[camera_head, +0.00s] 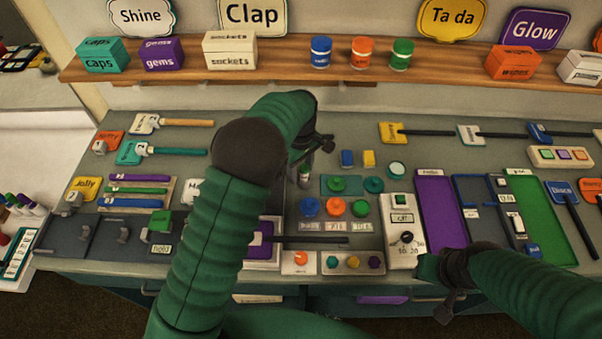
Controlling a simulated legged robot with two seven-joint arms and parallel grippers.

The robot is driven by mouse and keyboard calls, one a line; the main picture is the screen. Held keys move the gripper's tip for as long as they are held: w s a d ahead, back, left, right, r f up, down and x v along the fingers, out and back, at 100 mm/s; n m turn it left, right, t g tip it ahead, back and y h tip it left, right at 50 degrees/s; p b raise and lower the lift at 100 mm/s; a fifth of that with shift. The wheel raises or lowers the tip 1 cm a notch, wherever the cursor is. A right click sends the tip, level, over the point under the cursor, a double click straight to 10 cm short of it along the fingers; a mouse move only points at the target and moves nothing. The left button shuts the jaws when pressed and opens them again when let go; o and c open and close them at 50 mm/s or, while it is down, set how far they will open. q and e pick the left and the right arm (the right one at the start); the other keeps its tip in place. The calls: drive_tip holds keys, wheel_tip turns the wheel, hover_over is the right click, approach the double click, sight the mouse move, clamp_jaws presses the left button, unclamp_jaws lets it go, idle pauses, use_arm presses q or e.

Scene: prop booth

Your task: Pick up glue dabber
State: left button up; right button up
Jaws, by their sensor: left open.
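My left arm, in a green sleeve, reaches from the bottom left over the middle of the bench. Its dark gripper (308,158) is open and points down beside the blue and yellow blocks. A small pale upright thing (303,175) shows just under the fingers; it may be the glue dabber, but it is partly hidden and I cannot tell for sure. I cannot tell if the fingers touch it. My right gripper (446,300) is low at the bench's front edge, beside the white switch box. Its finger opening is too dark to read.
A blue block (347,158) and a yellow block (369,158) stand just right of the left gripper. Green knobs (337,184), coloured buttons (334,207) and a white switch box (401,230) lie nearer. A purple tray (441,212) is further right. A wooden shelf (450,62) runs behind.

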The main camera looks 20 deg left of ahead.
use_arm(q)
drive_tip(key=shift+d+r, duration=0.15)
drive_tip(key=shift+d, duration=0.3)
drive_tip(key=shift+c, duration=0.7)
drive_tip(key=shift+s+d+r, duration=0.1)
drive_tip(key=shift+d+r, duration=0.05)
drive_tip(key=shift+d, duration=0.25)
drive_tip(key=c, duration=0.5)
drive_tip(key=shift+c, duration=1.1)
drive_tip(key=shift+a, duration=0.1)
clamp_jaws()
drive_tip(key=shift+a, duration=0.35)
use_arm(e)
drive_tip(key=shift+s+d, duration=0.2)
drive_tip(key=shift+d, duration=0.35)
